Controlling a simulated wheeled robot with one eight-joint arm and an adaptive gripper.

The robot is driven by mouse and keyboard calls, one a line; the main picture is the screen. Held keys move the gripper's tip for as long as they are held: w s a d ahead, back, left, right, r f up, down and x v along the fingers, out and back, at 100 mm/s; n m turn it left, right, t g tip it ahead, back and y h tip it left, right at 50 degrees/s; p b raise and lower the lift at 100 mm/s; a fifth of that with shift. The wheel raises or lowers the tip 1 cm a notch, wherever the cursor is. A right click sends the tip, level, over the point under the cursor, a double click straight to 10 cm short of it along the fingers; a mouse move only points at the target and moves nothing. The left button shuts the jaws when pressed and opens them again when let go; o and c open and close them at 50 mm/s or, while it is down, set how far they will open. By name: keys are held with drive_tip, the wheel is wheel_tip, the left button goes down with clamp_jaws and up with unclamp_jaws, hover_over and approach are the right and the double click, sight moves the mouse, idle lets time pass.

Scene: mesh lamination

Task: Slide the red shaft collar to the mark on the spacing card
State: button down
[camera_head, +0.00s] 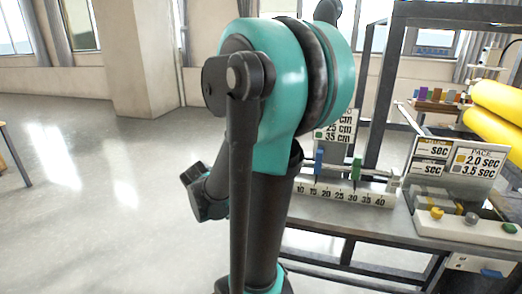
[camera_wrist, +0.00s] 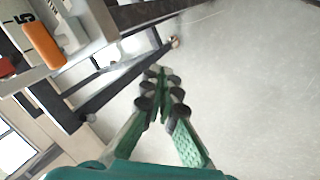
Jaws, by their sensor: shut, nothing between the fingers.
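The spacing card (camera_head: 341,126) stands behind the ruler in the head view, with rows reading 25 cm and 35 cm; my arm hides its left part. The white ruler (camera_head: 345,193) is numbered from 10 to 40. A blue collar (camera_head: 319,163) and a green collar (camera_head: 356,169) stand above it. No red collar shows in the head view; my arm covers the ruler's left end. In the wrist view a red piece (camera_wrist: 6,67) is cut off at the left edge, beside an orange block (camera_wrist: 42,45); I cannot tell whether it is the collar. My gripper (camera_wrist: 163,78) is shut and empty, apart from both, over the floor.
A second card (camera_head: 459,160) headed PACE stands behind a white base with yellow, grey and green knobs (camera_head: 467,221). Yellow rolls (camera_head: 497,100) lie at the right. Dark frame posts (camera_head: 381,85) rise behind the bench.

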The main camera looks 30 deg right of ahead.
drive_tip(key=w+d+r+m+g+h, duration=0.1)
drive_tip(key=w+d+r+g+h, duration=0.3)
drive_tip(key=w+d+r+h, duration=1.05)
drive_tip(key=shift+y, duration=0.85)
drive_tip(key=shift+s+d+f, duration=0.2)
drive_tip(key=shift+s+d, duration=0.2)
drive_tip(key=shift+d, duration=1.3)
drive_tip(key=shift+s+d+f, duration=0.25)
drive_tip(key=shift+s+d, duration=0.2)
drive_tip(key=shift+d, duration=1.3)
drive_tip(key=shift+s+d+f, duration=0.2)
drive_tip(key=shift+s+d, duration=0.2)
drive_tip(key=shift+d, duration=1.3)
